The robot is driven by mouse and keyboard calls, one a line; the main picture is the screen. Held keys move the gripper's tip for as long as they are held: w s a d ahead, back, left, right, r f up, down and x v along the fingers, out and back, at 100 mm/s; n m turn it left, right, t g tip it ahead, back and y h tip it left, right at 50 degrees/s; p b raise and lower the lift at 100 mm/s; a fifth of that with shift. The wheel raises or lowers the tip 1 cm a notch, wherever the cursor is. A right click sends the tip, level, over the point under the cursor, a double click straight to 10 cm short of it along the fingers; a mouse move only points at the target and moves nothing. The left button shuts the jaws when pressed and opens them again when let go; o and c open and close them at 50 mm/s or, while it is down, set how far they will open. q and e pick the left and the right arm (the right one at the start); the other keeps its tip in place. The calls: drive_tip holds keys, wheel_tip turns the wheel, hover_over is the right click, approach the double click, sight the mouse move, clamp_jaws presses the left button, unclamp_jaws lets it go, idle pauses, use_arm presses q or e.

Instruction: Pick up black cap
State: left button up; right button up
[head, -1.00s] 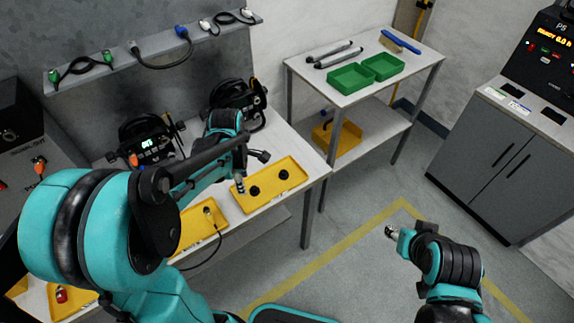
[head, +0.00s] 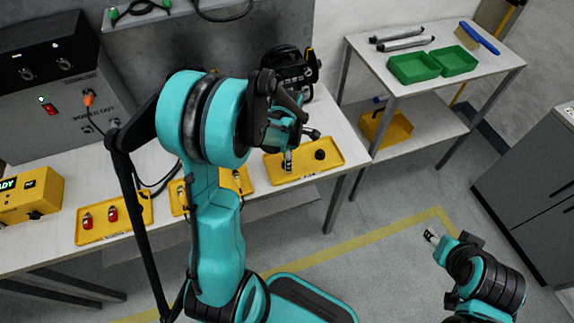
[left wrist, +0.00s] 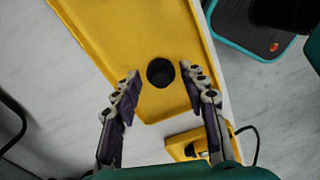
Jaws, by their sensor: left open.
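A black cap (left wrist: 160,72) lies on a yellow tray (left wrist: 130,35) in the left wrist view. My left gripper (left wrist: 160,76) is open, with one finger on each side of the cap as seen from the wrist. I cannot tell whether the fingers touch it. In the head view, the left gripper (head: 287,165) points down over the left part of the yellow tray (head: 333,165). My right gripper (head: 432,236) hangs over the floor, away from the table, too small to read.
Another yellow tray (head: 82,236) with red-ended connectors lies at the left of the table. A dark device (head: 291,70) with coiled cable stands behind the cap tray. Green bins (head: 414,68) stand on a shelf to the right. Open floor lies in front.

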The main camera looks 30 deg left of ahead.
use_arm(q)
drive_tip(key=shift+r, duration=0.1)
drive_tip(key=shift+c, duration=0.7)
drive_tip(key=c, duration=0.7)
drive_tip(key=shift+c, duration=0.2)
drive_tip(key=shift+r+p, duration=0.35)
drive_tip(key=shift+r, duration=0.15)
drive_tip(key=r, duration=0.1)
drive_tip(key=r+p, duration=0.2)
drive_tip(key=r, duration=0.1)
drive_tip(key=shift+s+d, duration=0.15)
drive_tip(key=shift+d, duration=0.2)
drive_tip(key=s+d+r+p, duration=0.3)
drive_tip(key=s+d+r, duration=0.2)
drive_tip(key=d, duration=0.4)
drive_tip(key=shift+d+r, duration=0.4)
drive_tip(key=shift+r, duration=0.1)
